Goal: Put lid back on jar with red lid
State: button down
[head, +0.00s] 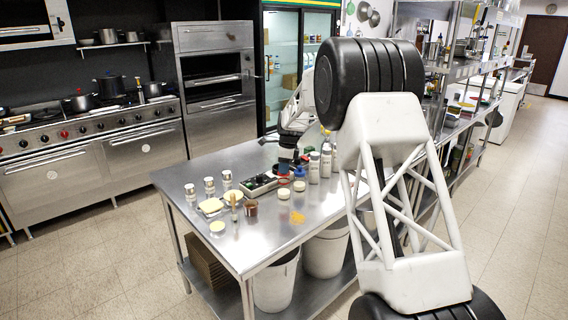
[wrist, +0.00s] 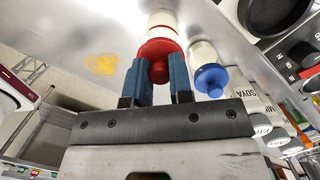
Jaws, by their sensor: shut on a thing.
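My gripper (wrist: 160,72) has its two blue fingers on either side of the red lid (wrist: 157,47), closed on its narrow knob. In the head view my gripper (head: 287,158) is low over the table, partly covered by my arm. The pale jar (wrist: 162,18) is in line with the lid, just beyond it in the wrist view. A red band also shows around this jar. I cannot tell whether the lid touches the jar's rim or is slightly apart.
A pale jar with a blue lid (wrist: 209,76) stands close beside my gripper. An orange patch (head: 297,217) marks the steel table (head: 240,245), whose front area is clear.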

jog(key=shift+f, duration=1.1)
jog(key=shift+f, duration=0.2)
dwell(1.7)
jog(key=shift+c, duration=2.3)
grip_release()
jog(key=shift+r, duration=0.2)
jog(key=shift+r, duration=3.3)
